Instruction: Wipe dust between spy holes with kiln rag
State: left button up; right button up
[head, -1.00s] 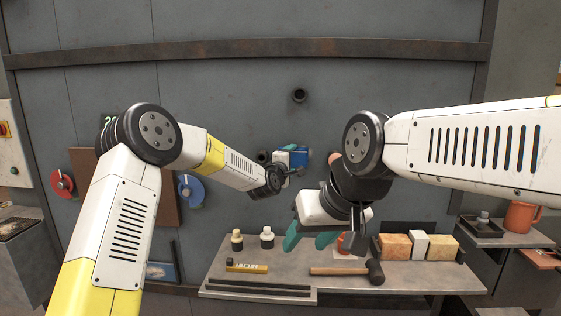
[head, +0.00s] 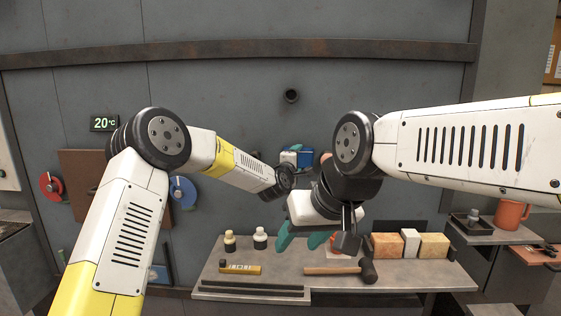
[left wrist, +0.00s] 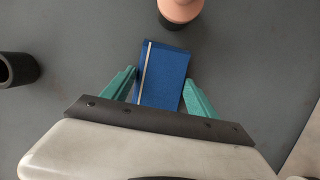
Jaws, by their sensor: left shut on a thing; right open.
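My left gripper (left wrist: 160,82) has its teal fingers shut on a blue kiln rag (left wrist: 166,68), a flat block-like piece with a pale stripe. The rag is at the grey kiln wall; I cannot tell whether it touches. In the head view the rag (head: 304,155) is partly hidden by the gripper. A dark tube-shaped spy hole (left wrist: 18,69) is at the left in the wrist view. A salmon plug (left wrist: 180,10) is at the top. Another dark spy hole (head: 291,96) is higher on the wall. My right gripper (head: 302,238) is open and empty, lower down. I see no clear dust.
A grey shelf (head: 225,284) below holds two small bottles, a yellow level, a mallet (head: 367,271) and several blocks. Red (head: 52,186) and blue (head: 183,192) handwheels are at the left. An orange mug (head: 511,215) stands at the right.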

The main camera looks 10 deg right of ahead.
pick_arm(q)
jog(key=shift+s+d, duration=0.25)
jog(key=shift+d, duration=0.95)
jog(key=shift+s+d, duration=0.1)
jog(key=w+a, duration=0.2)
jog(key=a, duration=0.5)
jog(key=shift+s+d+v, duration=0.1)
jog(key=shift+d+v, duration=0.1)
jog(key=shift+v, duration=0.75)
jog(key=shift+s+d+v, duration=0.15)
jog(key=shift+d+v, duration=0.05)
jog(key=shift+v, duration=0.75)
jog(key=shift+s+d+v, duration=0.1)
jog(key=shift+d+v, duration=0.05)
jog(key=shift+v, duration=0.8)
